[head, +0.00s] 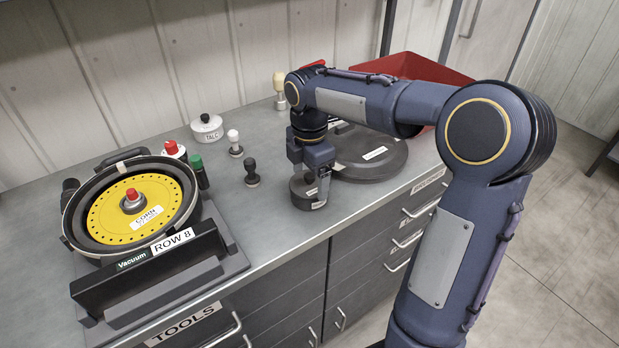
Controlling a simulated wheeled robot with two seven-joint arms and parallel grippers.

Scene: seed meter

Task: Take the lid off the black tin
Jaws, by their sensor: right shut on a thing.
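The black tin (307,202) is a small round dark pot with a pale label, standing near the counter's front edge, right of centre. My right gripper (313,176) points down over it and is shut on its lid. The fingers hide the grip point and much of the lid. I cannot see a clear gap between lid and tin. My left gripper is not in view.
A large dark round disc (375,165) lies just behind the tin. A white talc pot (207,130), a black-knobbed stamp (251,172) and a white-knobbed one (234,143) stand to the left. The seed meter with its yellow plate (105,214) is far left. A red bin (425,73) is behind.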

